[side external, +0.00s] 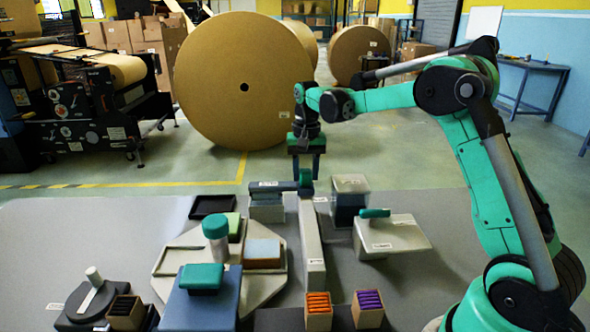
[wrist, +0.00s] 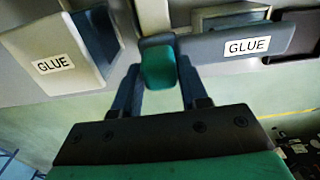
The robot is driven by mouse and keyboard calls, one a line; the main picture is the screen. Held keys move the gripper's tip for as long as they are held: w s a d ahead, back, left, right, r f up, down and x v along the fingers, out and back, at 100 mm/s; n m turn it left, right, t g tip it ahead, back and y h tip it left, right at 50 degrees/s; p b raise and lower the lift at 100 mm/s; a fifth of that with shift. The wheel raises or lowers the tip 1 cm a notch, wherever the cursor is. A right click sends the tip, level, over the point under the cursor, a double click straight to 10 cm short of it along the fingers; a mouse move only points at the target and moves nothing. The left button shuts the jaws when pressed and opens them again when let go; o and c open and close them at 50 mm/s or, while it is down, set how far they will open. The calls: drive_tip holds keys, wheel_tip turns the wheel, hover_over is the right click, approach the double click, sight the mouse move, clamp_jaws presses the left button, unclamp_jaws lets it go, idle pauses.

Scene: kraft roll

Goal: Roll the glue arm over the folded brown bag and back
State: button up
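The glue arm is a dark grey bar with a GLUE label (wrist: 275,38) and a teal knob (wrist: 158,66) at its end. In the side view the glue arm (side external: 270,186) lies across a grey block, its knob at the head of a long pale rail (side external: 311,245). My gripper (side external: 305,174) points down at the knob, its fingers on either side. In the wrist view the fingers look spread around the knob, with narrow gaps. I cannot clearly pick out the folded brown bag; a brown block with a pale blue top (side external: 262,262) sits on the octagonal plate.
A second GLUE-labelled container (wrist: 68,55) is at the left of the wrist view. A white-topped box (side external: 350,185) stands right of the rail, near a grey plate with a teal handle (side external: 375,213). A blue block with a teal top (side external: 202,300) stands in front. Large kraft rolls (side external: 245,120) stand behind.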

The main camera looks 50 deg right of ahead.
drive_tip(key=o, duration=0.4)
drive_tip(key=shift+r, duration=2.8)
